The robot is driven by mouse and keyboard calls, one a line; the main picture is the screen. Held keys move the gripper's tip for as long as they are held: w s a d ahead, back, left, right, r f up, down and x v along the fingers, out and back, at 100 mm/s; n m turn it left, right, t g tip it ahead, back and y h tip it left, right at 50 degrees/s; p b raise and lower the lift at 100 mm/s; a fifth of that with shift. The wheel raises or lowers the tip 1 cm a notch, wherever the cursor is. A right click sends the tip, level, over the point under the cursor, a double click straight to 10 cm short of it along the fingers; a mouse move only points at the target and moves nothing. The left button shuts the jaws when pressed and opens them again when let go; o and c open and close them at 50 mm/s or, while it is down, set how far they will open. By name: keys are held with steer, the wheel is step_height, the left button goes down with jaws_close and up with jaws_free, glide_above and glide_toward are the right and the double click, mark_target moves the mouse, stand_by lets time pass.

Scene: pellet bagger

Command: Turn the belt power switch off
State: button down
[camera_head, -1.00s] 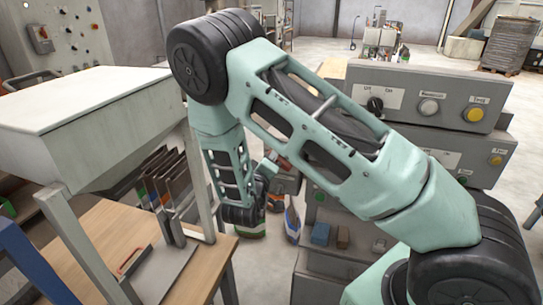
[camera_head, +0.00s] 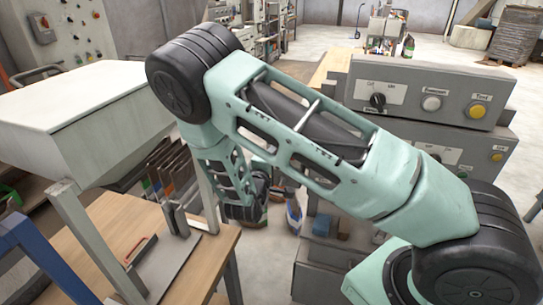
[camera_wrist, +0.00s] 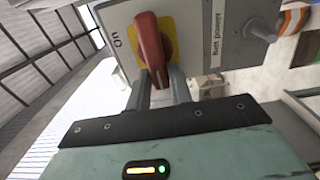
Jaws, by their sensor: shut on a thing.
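The belt power switch is a red rotary knob (camera_wrist: 150,45) on a yellow plate (camera_wrist: 166,28), set on a grey box (camera_wrist: 200,65) in the wrist view. Its handle lies nearly upright in the picture, tilted slightly. An "On" label is left of it, and "Belt power" lettering is at the right, turned in the picture. My gripper (camera_wrist: 160,84) is shut on the lower end of the red knob, one finger on each side. In the head view my arm hides the knob and fingertips.
In the head view, a grey control panel (camera_head: 450,82) with a black selector and lit buttons stands right, behind my arm. A white-topped hopper (camera_head: 80,95) and a wooden bench (camera_head: 100,222) are on the left. A wall panel (camera_head: 60,35) with another red switch is at upper left.

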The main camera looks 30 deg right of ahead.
steer(key=shift+s+d+f, duration=0.25)
steer(key=shift+s+d, duration=0.05)
steer(key=c, duration=1.3)
jaws_free()
steer(key=shift+r, duration=0.2)
steer(key=shift+w+a, duration=0.1)
steer(key=shift+w, duration=0.05)
steer(key=b+v, duration=0.5)
steer(key=v, duration=1.2)
steer(key=shift+a+b, duration=0.1)
steer(key=shift+b, duration=0.25)
